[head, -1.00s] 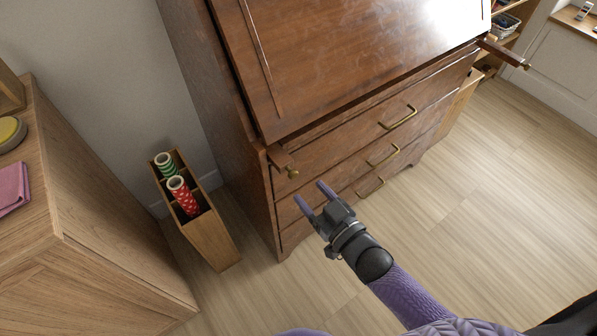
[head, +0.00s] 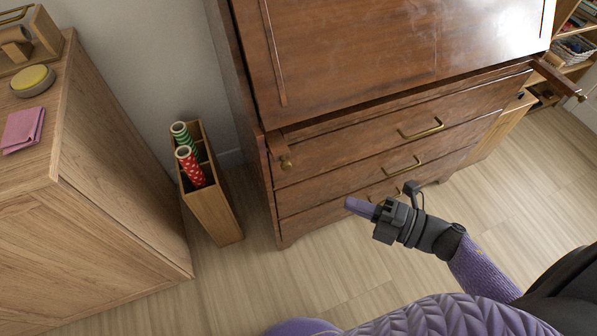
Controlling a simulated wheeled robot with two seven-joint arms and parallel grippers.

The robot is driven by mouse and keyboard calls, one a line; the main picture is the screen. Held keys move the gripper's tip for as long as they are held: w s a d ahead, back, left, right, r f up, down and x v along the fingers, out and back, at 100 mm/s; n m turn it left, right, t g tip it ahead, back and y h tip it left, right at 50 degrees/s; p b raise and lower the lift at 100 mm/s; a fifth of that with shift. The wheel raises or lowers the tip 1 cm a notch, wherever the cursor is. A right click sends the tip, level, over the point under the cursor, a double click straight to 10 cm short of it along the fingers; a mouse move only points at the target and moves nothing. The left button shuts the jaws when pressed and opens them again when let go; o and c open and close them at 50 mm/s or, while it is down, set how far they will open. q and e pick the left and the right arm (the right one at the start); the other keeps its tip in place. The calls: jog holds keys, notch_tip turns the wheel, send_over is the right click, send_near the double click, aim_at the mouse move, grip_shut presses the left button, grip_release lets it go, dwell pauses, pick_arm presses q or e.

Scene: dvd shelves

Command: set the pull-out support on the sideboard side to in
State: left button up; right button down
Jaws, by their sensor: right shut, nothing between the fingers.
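The pull-out support (head: 278,146) on the sideboard side is at the left end of the dark wooden desk (head: 340,145), under the slanted lid. It ends in a small brass knob (head: 287,162). It stands out a little from the desk front, much less than the other support (head: 556,76) at the right end. My right gripper (head: 358,206) is shut and empty in front of the lower drawers. It is below and right of the knob, apart from it. My left gripper is not in view.
The light wooden sideboard (head: 110,180) stands at the left, with a yellow-topped tin (head: 33,79) and pink cloth (head: 22,130) on it. A narrow wooden holder (head: 214,215) with paper rolls stands between it and the desk. The floor before the desk is clear.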

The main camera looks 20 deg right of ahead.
jog(key=w+a+f+n+b, duration=0.1)
jog(key=w+a+b, duration=0.2)
jog(key=w+a, duration=0.4)
jog(key=w, duration=0.3)
jog(key=shift+w+a+g, duration=0.2)
jog(key=shift+w+g, duration=0.1)
